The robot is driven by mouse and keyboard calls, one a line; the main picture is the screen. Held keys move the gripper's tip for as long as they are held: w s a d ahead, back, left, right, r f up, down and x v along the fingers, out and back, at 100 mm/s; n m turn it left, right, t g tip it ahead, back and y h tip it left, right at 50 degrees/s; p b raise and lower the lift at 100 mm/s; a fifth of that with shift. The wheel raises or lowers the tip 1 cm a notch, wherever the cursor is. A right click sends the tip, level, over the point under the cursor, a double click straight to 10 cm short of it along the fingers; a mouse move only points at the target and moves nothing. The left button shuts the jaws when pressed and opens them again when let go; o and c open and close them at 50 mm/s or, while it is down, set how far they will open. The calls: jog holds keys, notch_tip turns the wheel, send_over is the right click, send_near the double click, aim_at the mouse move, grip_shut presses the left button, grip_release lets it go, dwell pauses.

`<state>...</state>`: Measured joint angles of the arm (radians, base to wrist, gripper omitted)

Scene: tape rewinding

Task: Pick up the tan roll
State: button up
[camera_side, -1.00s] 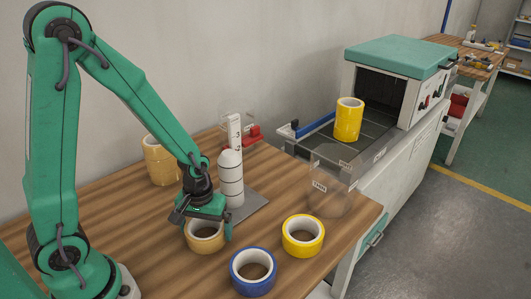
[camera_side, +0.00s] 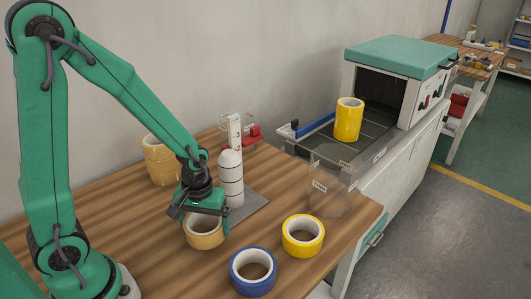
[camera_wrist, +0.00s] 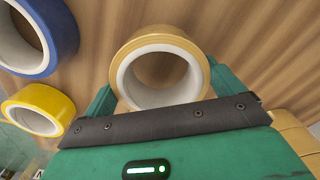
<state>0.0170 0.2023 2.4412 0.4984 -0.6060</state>
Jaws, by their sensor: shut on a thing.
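The tan roll (camera_side: 204,234) is a short ring of tape with a white core, near the front left of the wooden table. My gripper (camera_side: 203,221) is over it and shut on it, with one finger on each side. In the wrist view the tan roll (camera_wrist: 155,42) sits between the two green fingers of my gripper (camera_wrist: 155,85). The roll looks slightly raised, but any gap beneath it is hard to see. Part of its top is hidden by the gripper in the side view.
A blue roll (camera_side: 253,284) and a yellow roll (camera_side: 303,247) lie to the right. A white post (camera_side: 231,185) on a grey plate (camera_side: 252,207) stands close behind my gripper. A tan stack (camera_side: 160,168) is behind left. A yellow stack (camera_side: 348,121) stands on the machine's tray.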

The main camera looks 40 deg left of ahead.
jog(key=shift+r, duration=0.5)
jog(key=shift+s+d+r, duration=0.1)
jog(key=shift+d+r, duration=0.1)
jog(key=shift+r, duration=0.65)
jog(key=s+d+r, duration=0.6)
jog(key=d, duration=0.3)
jog(key=shift+d+r, duration=0.25)
jog(key=shift+r, duration=0.05)
jog(key=w+a+r+n, duration=0.1)
jog(key=w+a+r, duration=0.2)
jog(key=w+a, duration=0.2)
jog(key=w+a+r+n, duration=0.2)
jog(key=w+a+r, duration=0.2)
jog(key=w, duration=0.4)
jog(key=w+a+r+n, duration=0.1)
jog(key=w+a+r, duration=0.2)
jog(key=w+a, duration=0.3)
jog(key=shift+w+a+r, duration=0.2)
jog(key=shift+w+r, duration=0.15)
jog(key=shift+f, duration=0.1)
